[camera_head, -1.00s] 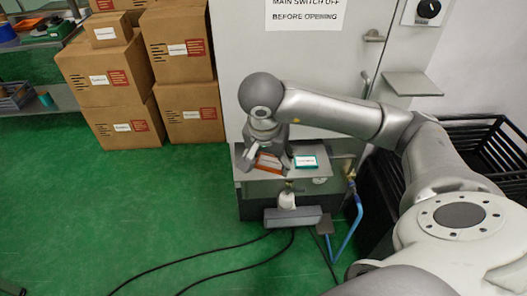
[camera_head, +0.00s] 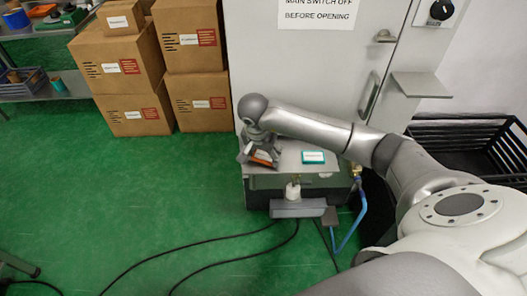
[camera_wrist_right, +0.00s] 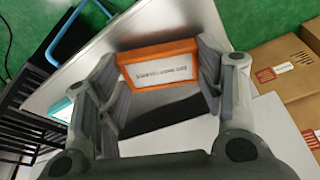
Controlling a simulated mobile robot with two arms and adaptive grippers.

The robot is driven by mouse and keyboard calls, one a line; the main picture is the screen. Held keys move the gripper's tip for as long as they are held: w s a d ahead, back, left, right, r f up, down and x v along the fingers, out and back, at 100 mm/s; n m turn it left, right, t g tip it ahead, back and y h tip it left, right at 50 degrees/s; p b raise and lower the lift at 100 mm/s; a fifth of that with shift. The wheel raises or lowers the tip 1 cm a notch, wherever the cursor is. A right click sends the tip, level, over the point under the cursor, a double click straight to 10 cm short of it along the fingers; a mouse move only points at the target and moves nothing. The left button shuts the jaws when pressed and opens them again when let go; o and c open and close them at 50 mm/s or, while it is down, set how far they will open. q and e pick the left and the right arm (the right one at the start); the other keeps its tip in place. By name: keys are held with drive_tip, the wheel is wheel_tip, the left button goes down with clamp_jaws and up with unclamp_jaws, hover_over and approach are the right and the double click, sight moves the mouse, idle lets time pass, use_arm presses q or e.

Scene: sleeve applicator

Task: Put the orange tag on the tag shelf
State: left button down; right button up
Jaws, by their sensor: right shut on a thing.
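The orange tag (camera_head: 262,158) has an orange frame and a white printed face. My right gripper (camera_head: 260,153) is shut on it, near the left end of a grey metal top (camera_head: 290,166). In the right wrist view the tag (camera_wrist_right: 158,70) sits between the two fingers (camera_wrist_right: 160,75), with a dark patch on the metal beside it. I cannot tell how far it is above the surface. A small bare grey shelf (camera_head: 421,85) juts from the cabinet at the right; the frames do not label it as the tag shelf. My left gripper is not in view.
A teal tag (camera_head: 313,157) lies on the metal top, right of my gripper. A grey cabinet (camera_head: 290,75) stands behind. Cardboard boxes (camera_head: 118,60) are stacked at the left, a black crate (camera_head: 470,135) stands at the right. Cables and a blue hose (camera_head: 352,228) are in front.

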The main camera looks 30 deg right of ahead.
drive_tip(key=shift+f, duration=0.3)
drive_tip(key=o, duration=0.9)
